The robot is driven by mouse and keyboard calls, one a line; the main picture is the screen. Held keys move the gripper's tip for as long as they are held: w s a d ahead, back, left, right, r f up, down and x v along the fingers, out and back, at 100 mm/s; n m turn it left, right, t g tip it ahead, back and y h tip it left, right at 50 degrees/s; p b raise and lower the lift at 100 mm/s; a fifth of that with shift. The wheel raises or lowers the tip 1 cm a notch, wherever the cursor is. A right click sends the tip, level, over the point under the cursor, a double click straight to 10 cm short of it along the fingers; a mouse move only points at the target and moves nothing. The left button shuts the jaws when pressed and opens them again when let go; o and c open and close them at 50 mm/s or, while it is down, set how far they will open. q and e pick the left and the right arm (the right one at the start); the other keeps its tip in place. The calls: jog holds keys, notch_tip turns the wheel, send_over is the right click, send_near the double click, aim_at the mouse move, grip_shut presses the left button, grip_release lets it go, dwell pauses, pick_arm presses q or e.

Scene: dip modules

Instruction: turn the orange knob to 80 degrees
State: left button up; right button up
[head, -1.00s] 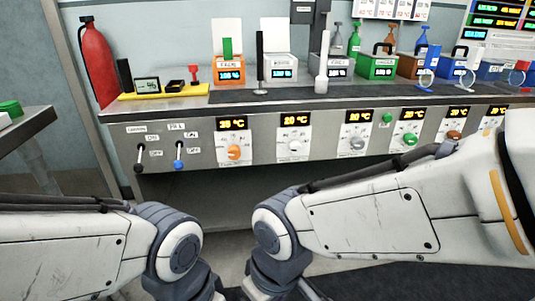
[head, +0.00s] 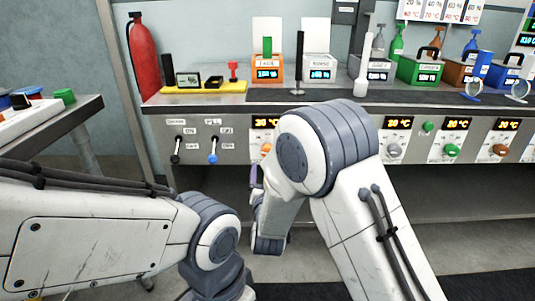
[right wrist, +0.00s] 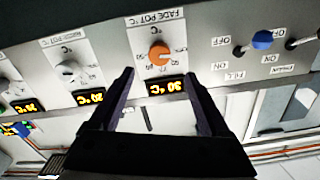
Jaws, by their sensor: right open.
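The orange knob (head: 266,148) sits on the front panel under a display (head: 265,122) reading 30 °C. My right arm hides part of its panel in the head view. In the right wrist view, which is upside down, the orange knob (right wrist: 159,53) shows whole under the label FADE POT, with the display (right wrist: 166,87) lit. My right gripper (right wrist: 159,76) is open and empty, its two fingers pointing toward the panel on either side of the knob's line. The fingers appear short of the knob, not touching it. My left gripper is out of view; only its arm shows.
Grey (head: 394,151), green (head: 449,149) and brown (head: 500,150) knobs are to the right. Pots stand on the bench above.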

jog(key=w+b, duration=0.1)
jog(key=w, duration=0.9)
jog(key=shift+w+b, duration=0.2)
jog(key=shift+b, duration=0.1)
grip_shut()
